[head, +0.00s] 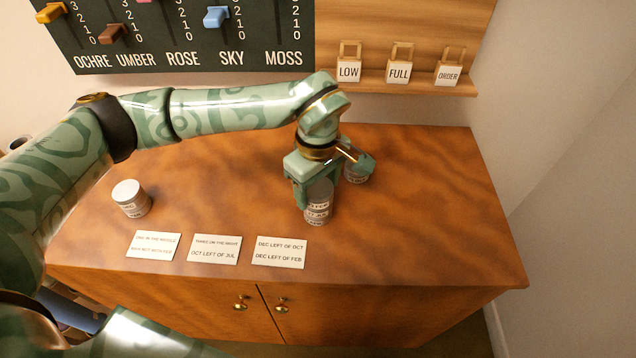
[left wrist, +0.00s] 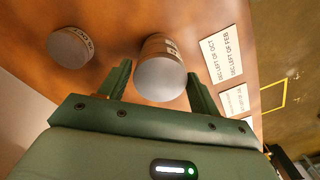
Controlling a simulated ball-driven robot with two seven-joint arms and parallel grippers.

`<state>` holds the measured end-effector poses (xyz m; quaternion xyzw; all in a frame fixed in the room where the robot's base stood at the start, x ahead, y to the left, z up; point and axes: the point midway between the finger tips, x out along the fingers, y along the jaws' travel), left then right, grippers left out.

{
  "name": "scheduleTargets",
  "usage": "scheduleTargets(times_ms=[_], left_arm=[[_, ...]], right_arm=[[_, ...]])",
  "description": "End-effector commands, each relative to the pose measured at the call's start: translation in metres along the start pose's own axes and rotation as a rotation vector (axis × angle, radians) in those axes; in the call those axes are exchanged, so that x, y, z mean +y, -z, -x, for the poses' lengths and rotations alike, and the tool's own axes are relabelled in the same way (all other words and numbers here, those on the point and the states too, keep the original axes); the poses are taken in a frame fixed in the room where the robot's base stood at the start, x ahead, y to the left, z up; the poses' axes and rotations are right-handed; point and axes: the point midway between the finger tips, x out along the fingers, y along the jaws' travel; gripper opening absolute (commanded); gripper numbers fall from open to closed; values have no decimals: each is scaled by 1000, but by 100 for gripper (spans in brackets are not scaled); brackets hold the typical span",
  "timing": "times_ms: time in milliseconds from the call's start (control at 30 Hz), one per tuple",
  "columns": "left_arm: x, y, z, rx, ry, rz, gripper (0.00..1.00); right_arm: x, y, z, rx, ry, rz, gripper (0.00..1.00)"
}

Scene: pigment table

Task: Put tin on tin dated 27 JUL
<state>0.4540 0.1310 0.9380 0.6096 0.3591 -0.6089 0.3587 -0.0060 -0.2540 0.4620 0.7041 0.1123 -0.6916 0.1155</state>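My left gripper (head: 318,195) points down over the table, its fingers on both sides of a grey-topped tin (head: 321,187). This tin appears stacked upright on a lower tin (head: 317,217), whose label seems to read JUL; the day is too small to be sure. In the left wrist view the upper tin (left wrist: 160,78) sits between the fingers (left wrist: 160,70); whether they press on it is unclear. Another tin (head: 355,173), partly hidden by the gripper, stands just behind; it also shows in the left wrist view (left wrist: 70,43), its label seeming to read OCT. My right gripper is out of view.
A further tin (head: 131,199) stands at the table's left. Three clue cards (head: 153,245) (head: 214,249) (head: 280,252) lie along the front edge. The right part of the wooden table (head: 440,220) is clear. A shelf (head: 420,86) with LOW, FULL and ORDER tags is behind.

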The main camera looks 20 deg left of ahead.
Motion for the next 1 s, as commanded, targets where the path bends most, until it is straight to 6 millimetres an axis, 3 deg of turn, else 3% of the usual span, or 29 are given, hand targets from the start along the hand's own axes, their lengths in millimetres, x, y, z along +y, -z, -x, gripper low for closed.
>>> scheduleTargets(times_ms=[367,467,800,1000], left_arm=[[0,0,5,-1,-2,0,74],[1,0,19,1,-4,-1,74],[1,0,97,2,-6,0,74],[0,0,121,1,-2,1,74]], right_arm=[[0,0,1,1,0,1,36],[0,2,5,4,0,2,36],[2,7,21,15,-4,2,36],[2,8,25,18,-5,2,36]])
